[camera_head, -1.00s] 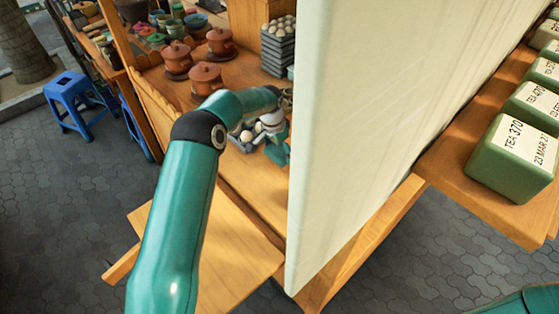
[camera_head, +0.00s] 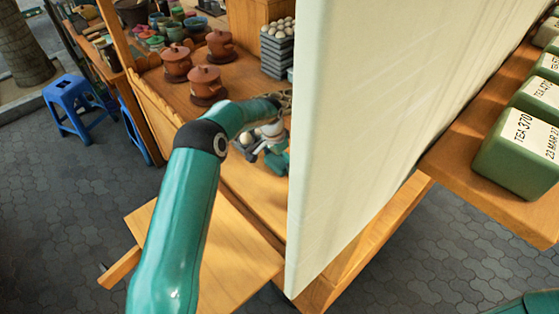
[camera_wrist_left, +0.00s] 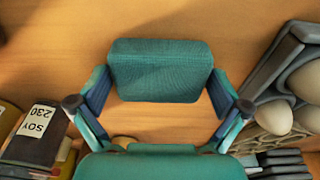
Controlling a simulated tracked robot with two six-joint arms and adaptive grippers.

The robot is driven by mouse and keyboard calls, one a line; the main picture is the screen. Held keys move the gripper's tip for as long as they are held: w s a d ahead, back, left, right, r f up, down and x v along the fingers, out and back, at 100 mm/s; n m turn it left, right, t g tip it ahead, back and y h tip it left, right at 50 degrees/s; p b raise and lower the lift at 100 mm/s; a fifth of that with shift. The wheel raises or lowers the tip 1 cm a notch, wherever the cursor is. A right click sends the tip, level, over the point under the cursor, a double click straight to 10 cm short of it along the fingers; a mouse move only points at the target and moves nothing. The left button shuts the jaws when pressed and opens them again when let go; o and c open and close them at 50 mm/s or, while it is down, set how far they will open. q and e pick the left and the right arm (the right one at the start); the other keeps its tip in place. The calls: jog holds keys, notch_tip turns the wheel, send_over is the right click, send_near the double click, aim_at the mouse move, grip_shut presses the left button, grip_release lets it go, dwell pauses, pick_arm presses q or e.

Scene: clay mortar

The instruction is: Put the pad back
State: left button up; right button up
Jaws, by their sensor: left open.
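A teal pad (camera_wrist_left: 160,70) with a woven-looking surface is over the wooden counter in the left wrist view. My left gripper (camera_wrist_left: 158,88) is open, with one finger at each side of the pad. Small gaps seem to show at the pad's lower sides; I cannot tell whether the fingertips touch it. In the head view my left gripper (camera_head: 274,153) is low over the counter, partly hidden by its own arm and a pale upright panel. The pad cannot be made out there. My right gripper is not in view.
A grey tray with eggs (camera_wrist_left: 275,118) lies close right of the gripper in the wrist view. A box labelled SOY 230 (camera_wrist_left: 36,135) is at left. The pale panel (camera_head: 390,110) stands beside the arm. Lidded clay pots (camera_head: 206,84) and stacked egg trays (camera_head: 277,50) stand farther back.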

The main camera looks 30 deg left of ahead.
aim_at(275, 163)
pick_arm(q)
notch_tip(275, 163, up, 12)
jog(key=s+p, duration=0.1)
jog(key=p, duration=0.3)
jog(key=shift+s+a+p, duration=0.3)
jog(key=shift+a, duration=0.05)
jog(key=shift+d, duration=0.1)
